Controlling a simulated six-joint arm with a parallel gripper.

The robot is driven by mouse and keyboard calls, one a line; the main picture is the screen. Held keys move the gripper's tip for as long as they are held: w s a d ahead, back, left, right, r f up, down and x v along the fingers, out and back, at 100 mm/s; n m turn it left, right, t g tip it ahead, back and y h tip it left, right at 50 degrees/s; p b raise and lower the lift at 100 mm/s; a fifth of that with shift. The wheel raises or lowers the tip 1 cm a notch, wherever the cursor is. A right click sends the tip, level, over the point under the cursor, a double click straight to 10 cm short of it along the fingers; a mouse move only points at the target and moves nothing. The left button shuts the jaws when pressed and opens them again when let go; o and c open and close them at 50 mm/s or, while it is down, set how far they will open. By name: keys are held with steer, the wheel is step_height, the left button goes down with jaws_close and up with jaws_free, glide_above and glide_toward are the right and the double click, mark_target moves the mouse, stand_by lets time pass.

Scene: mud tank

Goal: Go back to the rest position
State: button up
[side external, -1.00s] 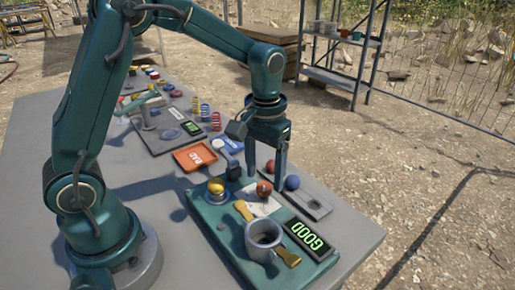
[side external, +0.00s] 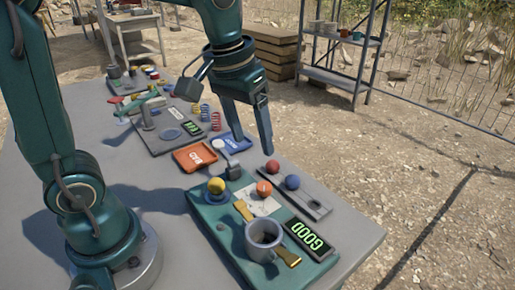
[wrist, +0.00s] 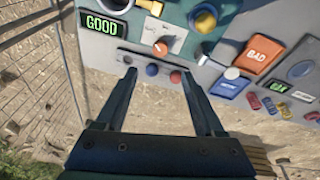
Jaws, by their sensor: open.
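My gripper (side external: 253,146) hangs tilted in the air above the far side of the table. In the wrist view its two fingers (wrist: 158,74) are spread apart with nothing held between them. The teal board (side external: 215,230) lies below and nearer the camera. A grey cup (side external: 262,240) and a lit GOOD display (side external: 308,236) are also on the board. The wrist view shows that GOOD display (wrist: 101,24) at upper left.
A grey strip tray (side external: 318,208) with a red ball (side external: 272,167) and a blue ball (side external: 292,182) lies beside the board. Orange BAD (side external: 195,157) and blue (side external: 233,143) trays lie farther back. A metal shelf (side external: 335,75) stands beyond the table.

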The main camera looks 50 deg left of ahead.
steer(key=s+f+m+t, duration=0.1)
steer(key=s+m+t, duration=0.1)
steer(key=s, duration=0.8)
steer(key=shift+f+t, duration=0.15)
steer(key=shift+t, duration=0.35)
